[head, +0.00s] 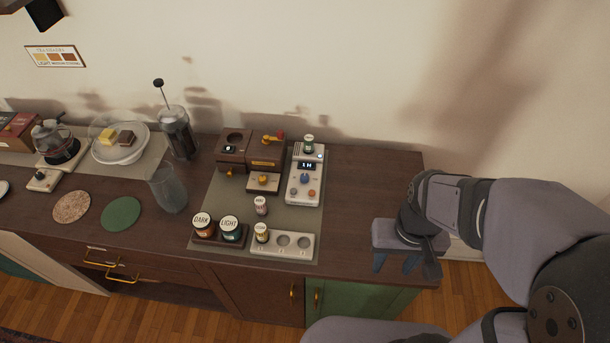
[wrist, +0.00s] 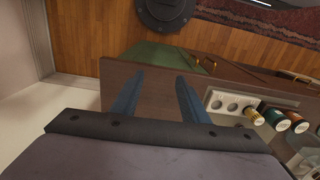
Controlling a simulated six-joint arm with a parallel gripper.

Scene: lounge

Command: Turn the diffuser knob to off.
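The diffuser (head: 303,187) is a white, upright-panelled unit on the mat at the right part of the counter in the head view. Its small display reads what looks like "1H". A green-banded vial (head: 308,143) stands on the diffuser's top. My gripper (head: 394,264) is at the counter's right front corner, well right of the diffuser and apart from it. In the wrist view my gripper (wrist: 157,82) has its two blue fingers spread, with nothing between them. The diffuser is not clearly visible there.
A white rack (head: 283,246) holds a yellow-banded vial (head: 261,233). A red-banded vial (head: 261,205) stands before the brown machine (head: 266,149). DARK (head: 203,224) and LIGHT (head: 230,228) jars sit left of the rack. Counter right of the diffuser (head: 365,185) is clear.

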